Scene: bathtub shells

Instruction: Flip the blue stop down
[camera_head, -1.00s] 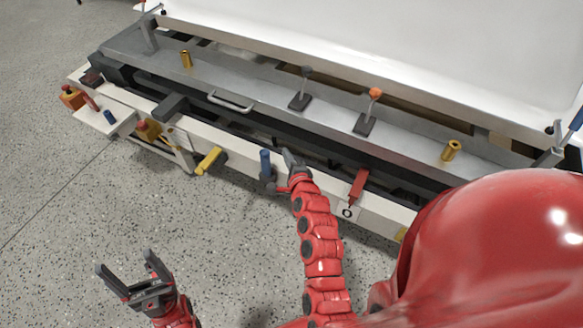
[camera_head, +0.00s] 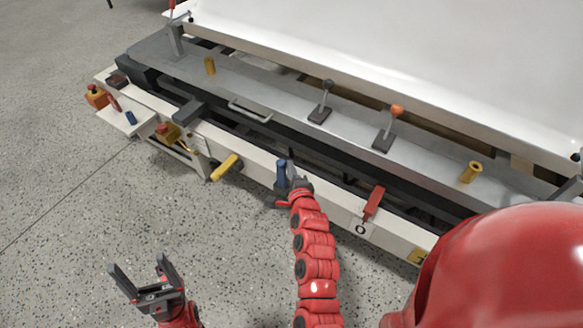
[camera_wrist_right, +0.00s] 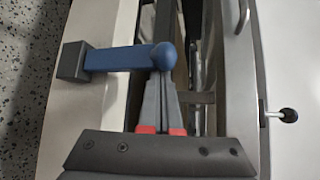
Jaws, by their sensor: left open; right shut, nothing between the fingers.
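The blue stop (camera_head: 282,174) stands up from a dark block on the front edge of the bench. In the right wrist view the blue stop (camera_wrist_right: 125,58) runs from its dark block (camera_wrist_right: 74,61) to a rounded end. My right gripper (camera_head: 292,168) is shut and empty, right beside the stop. In the wrist view the closed fingertips of my right gripper (camera_wrist_right: 161,78) are at the rounded end; I cannot tell whether they touch it. My left gripper (camera_head: 141,272) is open and empty above the floor at lower left.
A yellow stop (camera_head: 226,167) lies left along the front edge and a red stop (camera_head: 373,202) to the right. Two levers, one with a dark knob (camera_head: 328,86) and one orange (camera_head: 397,111), stand on the metal top. A handle (camera_head: 250,110) sits on its front.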

